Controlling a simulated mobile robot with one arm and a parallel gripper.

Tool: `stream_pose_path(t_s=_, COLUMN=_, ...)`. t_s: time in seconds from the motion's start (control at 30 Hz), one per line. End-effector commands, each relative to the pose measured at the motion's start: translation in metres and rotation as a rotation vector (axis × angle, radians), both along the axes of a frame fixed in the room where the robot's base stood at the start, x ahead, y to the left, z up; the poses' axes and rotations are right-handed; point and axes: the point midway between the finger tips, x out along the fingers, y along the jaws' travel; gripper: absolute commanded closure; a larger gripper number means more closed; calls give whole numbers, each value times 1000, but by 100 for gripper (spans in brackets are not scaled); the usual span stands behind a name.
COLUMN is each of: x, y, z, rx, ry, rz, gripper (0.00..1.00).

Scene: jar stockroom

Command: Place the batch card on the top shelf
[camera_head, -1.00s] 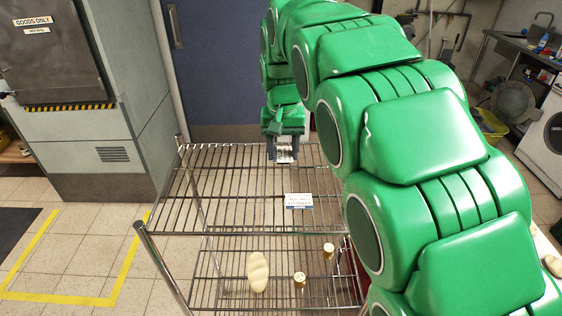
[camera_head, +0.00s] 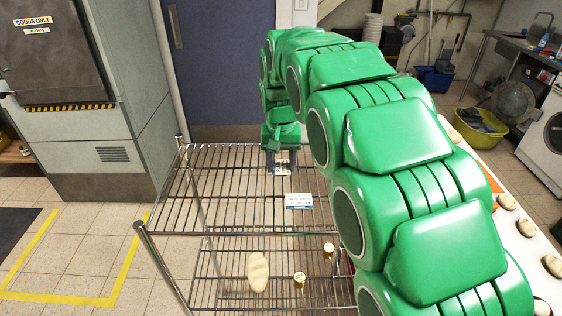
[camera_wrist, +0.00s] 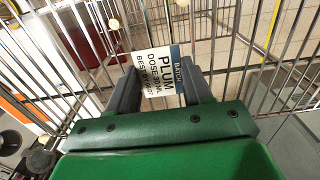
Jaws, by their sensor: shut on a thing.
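The batch card (camera_wrist: 157,75) is white with a blue band and reads "PLUM". My gripper (camera_wrist: 158,88) is shut on it, with a finger at each side of the card. In the head view the card (camera_head: 284,157) shows small and pale between the fingers of my gripper (camera_head: 282,168). They are over the far part of the wire rack's top shelf (camera_head: 215,215). I cannot tell whether the card touches the wires.
A white and blue label or card (camera_head: 299,201) is on the top shelf, nearer the front. The shelf's left side is clear. The lower shelf (camera_head: 225,290) holds a pale loaf-shaped thing (camera_head: 258,272) and two gold-lidded jars (camera_head: 299,280). A white counter with pale lumps (camera_head: 507,202) is at right.

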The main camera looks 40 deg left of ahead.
Motion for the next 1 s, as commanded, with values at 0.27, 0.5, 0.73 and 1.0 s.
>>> stream_pose_path(t_s=0.27, x=0, y=0, z=-2, rx=0, ry=0, rz=-1, gripper=48)
stream_pose_path(t_s=0.5, x=0, y=0, z=-2, rx=0, ry=0, rz=0, gripper=24)
stream_pose_path(t_s=0.73, x=0, y=0, z=-1, rx=1, ry=0, rz=0, gripper=24)
stream_pose_path(t_s=1.0, x=1, y=1, z=30, rx=4, ry=-3, rz=-1, gripper=24)
